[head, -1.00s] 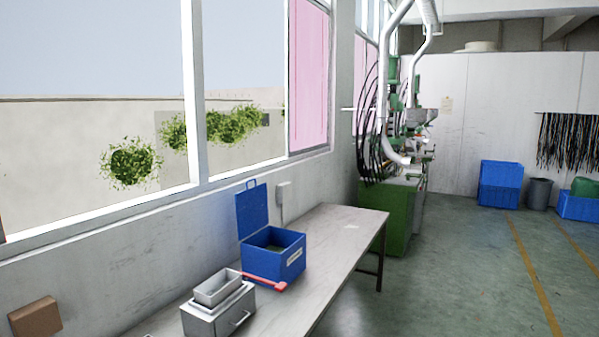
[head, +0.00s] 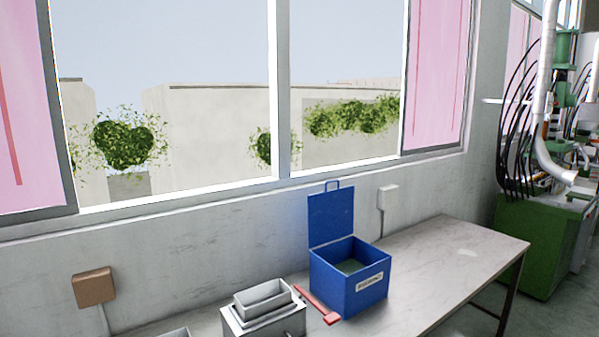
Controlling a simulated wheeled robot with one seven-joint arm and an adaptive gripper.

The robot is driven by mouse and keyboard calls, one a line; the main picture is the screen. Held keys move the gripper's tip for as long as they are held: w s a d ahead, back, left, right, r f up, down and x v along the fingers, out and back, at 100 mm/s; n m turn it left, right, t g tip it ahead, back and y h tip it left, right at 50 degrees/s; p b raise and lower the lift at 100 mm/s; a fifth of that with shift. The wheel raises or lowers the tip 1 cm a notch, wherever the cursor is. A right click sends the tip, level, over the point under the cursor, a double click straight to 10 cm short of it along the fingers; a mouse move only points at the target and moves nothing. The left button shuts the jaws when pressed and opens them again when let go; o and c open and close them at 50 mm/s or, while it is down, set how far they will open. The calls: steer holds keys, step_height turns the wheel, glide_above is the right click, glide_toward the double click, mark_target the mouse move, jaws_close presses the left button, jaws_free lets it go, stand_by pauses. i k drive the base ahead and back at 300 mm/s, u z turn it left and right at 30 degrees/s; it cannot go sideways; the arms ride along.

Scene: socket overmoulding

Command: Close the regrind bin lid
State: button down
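The regrind bin is a blue box (head: 335,290) with a white label on its front, standing on the bench against the window wall in the head view. Its blue lid (head: 331,217) stands upright at the back edge, open, with a small loop handle on top. Greenish material (head: 350,266) shows inside the bin. My gripper is not in view.
The bench (head: 440,262) has free room right of the bin. A red-handled tool (head: 318,304) lies left of the bin, beside a grey metal box with a tray (head: 263,300). A green machine (head: 540,240) stands beyond the bench's right end.

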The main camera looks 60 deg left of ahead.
mark_target(331, 213)
steer(key=u, duration=0.9)
steer(key=i, duration=0.8)
steer(key=u, duration=0.9)
